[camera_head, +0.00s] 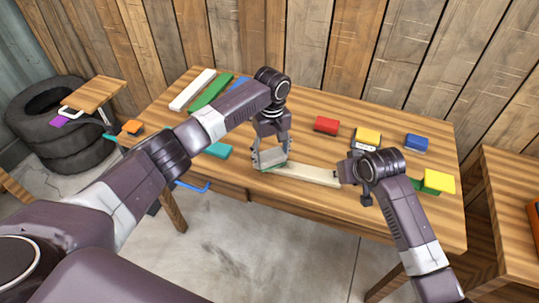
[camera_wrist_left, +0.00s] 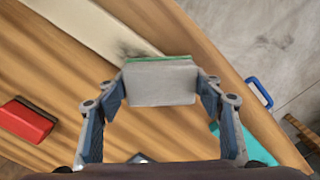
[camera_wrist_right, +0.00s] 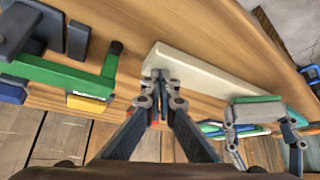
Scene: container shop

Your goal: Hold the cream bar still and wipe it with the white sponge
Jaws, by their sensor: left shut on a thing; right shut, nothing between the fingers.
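The cream bar (camera_head: 315,175) lies along the table's front edge. A dark smudge (camera_wrist_left: 126,48) shows on it beside the sponge in the left wrist view. My left gripper (camera_head: 270,157) is shut on the white sponge (camera_wrist_left: 160,85), which has a green layer on its underside. The sponge is over the bar's left part; I cannot tell whether it touches. My right gripper (camera_wrist_right: 162,76) is shut and empty, with its fingertips at the bar's other end, seemingly on its top.
A red block (camera_head: 326,125), a yellow block (camera_head: 368,136) and a blue block (camera_head: 416,142) stand behind the bar. A teal piece (camera_head: 217,150) lies to the left.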

